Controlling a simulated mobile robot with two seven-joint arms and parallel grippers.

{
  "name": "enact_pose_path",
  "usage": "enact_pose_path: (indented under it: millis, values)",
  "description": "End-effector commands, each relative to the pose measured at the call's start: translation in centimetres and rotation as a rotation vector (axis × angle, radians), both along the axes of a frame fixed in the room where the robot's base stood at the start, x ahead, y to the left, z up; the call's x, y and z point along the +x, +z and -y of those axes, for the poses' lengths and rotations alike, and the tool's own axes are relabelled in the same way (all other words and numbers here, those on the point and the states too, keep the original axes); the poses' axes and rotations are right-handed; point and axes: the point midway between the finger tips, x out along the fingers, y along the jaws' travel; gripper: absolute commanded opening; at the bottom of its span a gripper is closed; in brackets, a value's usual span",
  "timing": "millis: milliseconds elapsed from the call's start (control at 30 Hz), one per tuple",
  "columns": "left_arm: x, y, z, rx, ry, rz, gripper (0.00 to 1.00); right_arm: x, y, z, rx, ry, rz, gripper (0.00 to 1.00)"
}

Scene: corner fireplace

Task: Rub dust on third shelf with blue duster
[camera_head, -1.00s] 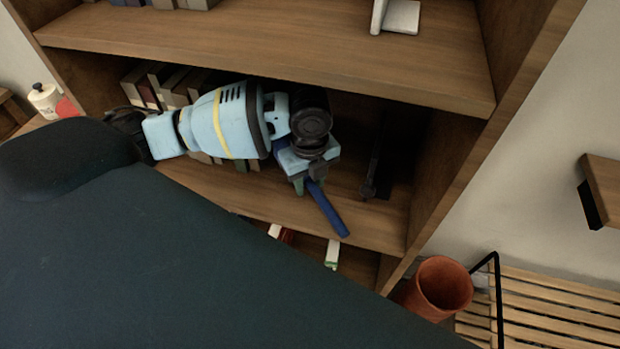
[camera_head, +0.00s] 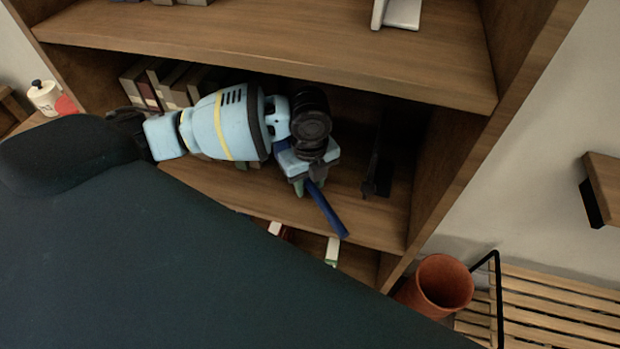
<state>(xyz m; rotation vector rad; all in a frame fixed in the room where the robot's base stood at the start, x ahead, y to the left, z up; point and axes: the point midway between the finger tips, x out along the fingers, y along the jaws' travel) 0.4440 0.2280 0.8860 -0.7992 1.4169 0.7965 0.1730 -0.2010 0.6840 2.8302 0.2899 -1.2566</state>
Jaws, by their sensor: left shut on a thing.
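The wooden bookcase stands ahead, and its middle visible shelf (camera_head: 375,222) has my left arm reaching into it. My left gripper (camera_head: 305,187) is at the front part of this shelf, shut on the blue duster (camera_head: 328,212). The duster's blue handle points down and right toward the shelf's front edge. The duster's head is hidden behind the gripper and wrist. I cannot make out any dust on the shelf. My right gripper is not in view.
Books (camera_head: 160,85) stand at the shelf's left. A dark object (camera_head: 380,165) stands at its right, close to the gripper. The board above (camera_head: 300,50) hangs over my arm. A terracotta pot (camera_head: 443,284) and slatted bench (camera_head: 550,305) are at lower right.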

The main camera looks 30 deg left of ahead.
Motion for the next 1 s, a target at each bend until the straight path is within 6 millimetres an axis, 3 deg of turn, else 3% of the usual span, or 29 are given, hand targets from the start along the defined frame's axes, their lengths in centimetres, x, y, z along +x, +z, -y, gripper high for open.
enact_pose_path:
  millis: [667, 933, 1000]
  values:
    - [0.0, -0.9, -0.2, 0.000, 0.000, 0.000, 0.17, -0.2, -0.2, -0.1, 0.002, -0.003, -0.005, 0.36]
    - [-0.4, -0.7, -2.0, 0.004, 0.004, 0.001, 0.17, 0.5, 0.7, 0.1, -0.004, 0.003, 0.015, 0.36]
    - [-0.5, -0.7, -2.6, 0.006, 0.006, 0.002, 0.10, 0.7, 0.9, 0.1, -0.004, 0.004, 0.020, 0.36]
